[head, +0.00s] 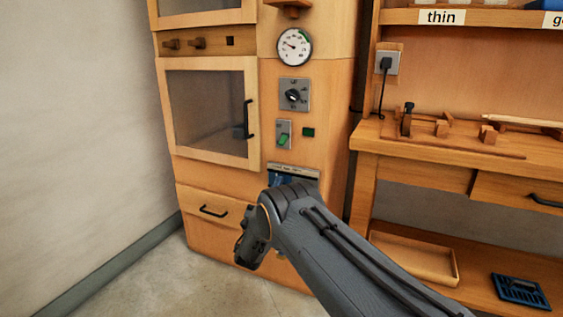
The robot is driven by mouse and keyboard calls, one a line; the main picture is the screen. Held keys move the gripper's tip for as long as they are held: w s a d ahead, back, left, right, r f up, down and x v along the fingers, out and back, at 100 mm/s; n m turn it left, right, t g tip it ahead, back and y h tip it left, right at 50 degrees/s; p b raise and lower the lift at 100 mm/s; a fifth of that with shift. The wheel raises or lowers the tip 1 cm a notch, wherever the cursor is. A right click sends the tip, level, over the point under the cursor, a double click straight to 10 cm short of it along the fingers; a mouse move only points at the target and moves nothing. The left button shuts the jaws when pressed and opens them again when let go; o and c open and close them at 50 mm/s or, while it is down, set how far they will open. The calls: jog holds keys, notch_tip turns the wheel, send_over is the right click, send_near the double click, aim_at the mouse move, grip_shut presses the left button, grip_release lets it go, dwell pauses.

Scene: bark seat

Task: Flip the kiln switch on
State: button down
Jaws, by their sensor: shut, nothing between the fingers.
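The kiln is a tall wooden cabinet (268,95) with a dark-windowed door (205,108) at its left. The kiln switch (284,139), a green rocker on a small metal plate, is low on the right panel. I cannot tell which way the rocker is set. A small dark green square (308,132) beside it looks unlit. My gripper (243,250) is at the end of my arm, below and left of the switch and apart from it in the picture. It is dark and shut; its fingertips are hard to make out.
A rotary knob (293,95) and a round gauge (295,47) sit above the switch. A black door handle (248,119) stands out to its left. My arm partly covers a labelled panel (293,173) below. A workbench (445,148) with wooden tools stands at right.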

aim_at(283, 140)
jog(key=shift+s+a+f+n+t+y, duration=0.1)
jog(key=shift+a+f+n+t+y, duration=0.25)
jog(key=shift+a, duration=0.3)
jog(key=b+x, duration=0.1)
jog(key=x, duration=0.9)
jog(key=shift+f, duration=0.1)
jog(key=shift+s+a+r, duration=0.1)
jog(key=shift+s+r, duration=0.1)
jog(key=shift+r, duration=0.4)
jog(key=shift+s+a+r, duration=0.1)
jog(key=shift+s+r, duration=0.1)
jog(key=shift+r, duration=0.4)
jog(key=shift+s+a+r, duration=0.1)
jog(key=shift+s+r, duration=0.35)
jog(key=shift+r, duration=0.2)
